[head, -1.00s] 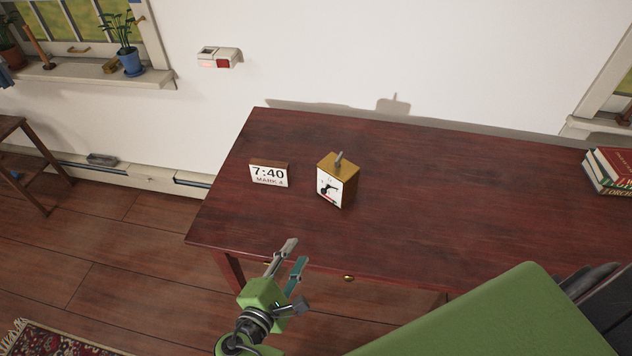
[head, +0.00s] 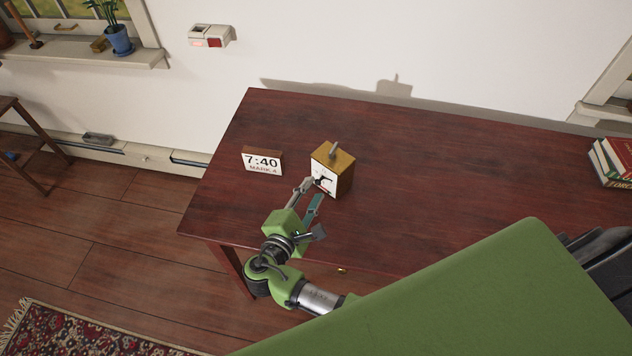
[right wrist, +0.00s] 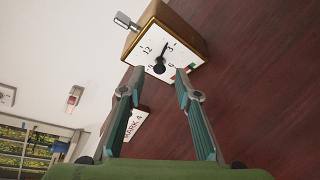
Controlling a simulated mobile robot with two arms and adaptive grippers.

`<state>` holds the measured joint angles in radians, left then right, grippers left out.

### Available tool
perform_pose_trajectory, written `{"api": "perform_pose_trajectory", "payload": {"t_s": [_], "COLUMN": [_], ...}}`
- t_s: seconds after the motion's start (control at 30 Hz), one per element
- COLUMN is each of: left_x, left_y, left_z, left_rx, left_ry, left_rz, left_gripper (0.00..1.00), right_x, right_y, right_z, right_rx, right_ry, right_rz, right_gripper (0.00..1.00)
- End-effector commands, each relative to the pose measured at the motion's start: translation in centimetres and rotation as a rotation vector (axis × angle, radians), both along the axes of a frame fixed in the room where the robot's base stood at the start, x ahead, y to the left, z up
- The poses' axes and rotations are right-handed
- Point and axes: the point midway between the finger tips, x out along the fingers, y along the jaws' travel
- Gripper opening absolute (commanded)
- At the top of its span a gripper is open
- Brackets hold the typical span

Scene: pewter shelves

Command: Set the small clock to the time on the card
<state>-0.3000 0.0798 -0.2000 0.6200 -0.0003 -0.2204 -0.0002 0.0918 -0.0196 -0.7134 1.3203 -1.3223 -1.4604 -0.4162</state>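The small clock (head: 343,171) is a wooden box with a white dial and a grey lever on top, standing on the table. In the right wrist view the clock (right wrist: 184,35) shows tilted, with numbers, a black hand and knob, and a red and green strip by the dial. The set time cannot be read surely. The card (head: 262,161) left of it reads 7:40 and MARK 4; the card (right wrist: 134,121) is partly behind a finger in the wrist view. My right gripper (head: 312,191) is open and empty before the dial; its fingers (right wrist: 157,74) point at it. My left gripper is out of view.
The dark red table (head: 440,190) is clear to the right of the clock up to a stack of books (head: 612,160). A wall box with a red part (head: 211,37) hangs behind. My green body covers the lower right.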

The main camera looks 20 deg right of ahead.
Motion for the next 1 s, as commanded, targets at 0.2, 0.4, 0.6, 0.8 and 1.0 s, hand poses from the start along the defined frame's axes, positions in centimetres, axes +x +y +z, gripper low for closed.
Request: {"api": "perform_pose_trajectory", "payload": {"t_s": [0.2,0.4,0.6,0.8,1.0], "left_x": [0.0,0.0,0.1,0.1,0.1], "left_y": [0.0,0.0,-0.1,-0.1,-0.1], "left_z": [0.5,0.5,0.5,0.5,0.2], "left_rx": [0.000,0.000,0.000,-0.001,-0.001], "left_ry": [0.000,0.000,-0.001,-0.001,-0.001], "left_rz": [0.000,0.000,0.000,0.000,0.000], "left_gripper": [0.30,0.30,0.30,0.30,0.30], "right_x": [1.9,2.3,2.3,2.3,2.3], "right_y": [-1.9,-2.3,-2.3,-2.3,-2.3], "right_z": [-0.5,-0.8,-0.8,-0.8,-0.9], "right_rx": [-0.001,0.002,0.002,0.001,0.005], "right_ry": [0.000,0.000,0.000,0.000,-0.009], "right_rz": [-0.002,0.000,0.000,-0.001,-0.001], "right_gripper": [0.30,0.30,0.28,0.00,0.00]}}
